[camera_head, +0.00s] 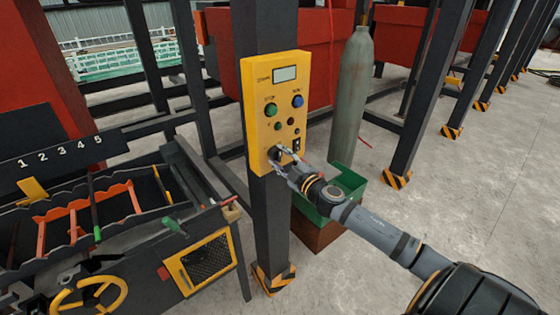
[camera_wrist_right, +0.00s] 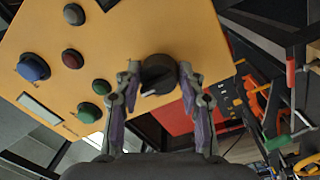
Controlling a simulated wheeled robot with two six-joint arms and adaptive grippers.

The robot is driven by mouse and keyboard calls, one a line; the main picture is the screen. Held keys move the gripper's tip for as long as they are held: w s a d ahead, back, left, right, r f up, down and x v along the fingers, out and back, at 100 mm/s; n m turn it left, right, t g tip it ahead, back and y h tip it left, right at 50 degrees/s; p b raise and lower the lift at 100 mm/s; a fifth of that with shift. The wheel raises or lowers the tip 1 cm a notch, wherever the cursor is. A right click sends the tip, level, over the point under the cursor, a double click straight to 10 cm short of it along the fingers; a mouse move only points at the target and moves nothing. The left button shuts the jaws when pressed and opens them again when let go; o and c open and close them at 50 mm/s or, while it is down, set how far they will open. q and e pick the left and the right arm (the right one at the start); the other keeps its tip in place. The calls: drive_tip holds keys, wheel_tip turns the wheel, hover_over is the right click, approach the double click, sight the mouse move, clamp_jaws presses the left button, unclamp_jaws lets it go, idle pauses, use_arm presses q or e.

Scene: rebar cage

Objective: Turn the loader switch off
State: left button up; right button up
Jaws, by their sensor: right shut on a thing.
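The loader's yellow control panel (camera_head: 277,112) is fixed to a dark post and carries a small display, several coloured buttons and a black rotary switch near its lower end. My right gripper (camera_head: 285,156) is at that lower part of the panel. In the right wrist view the black rotary switch (camera_wrist_right: 158,75) sits between the two fingers of my right gripper (camera_wrist_right: 160,82), which are shut on it. The switch's pale pointer mark shows, but I cannot read its labels. My left gripper is not in view.
A grey gas cylinder (camera_head: 353,95) and a green bin (camera_head: 345,182) stand right of the post. A black rack with numbered slots (camera_head: 75,160) and a yellow handwheel (camera_head: 90,295) are at left. Open concrete floor lies at right.

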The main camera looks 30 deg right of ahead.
drive_tip(key=n+b, duration=0.1)
drive_tip(key=n, duration=0.3)
drive_tip(key=shift+n, duration=0.4)
drive_tip(key=n, duration=0.4)
drive_tip(key=shift+d+y, duration=0.1)
drive_tip(key=shift+y, duration=0.2)
drive_tip(key=shift+n, duration=0.5)
drive_tip(key=o, duration=1.2)
drive_tip(key=shift+r, duration=0.1)
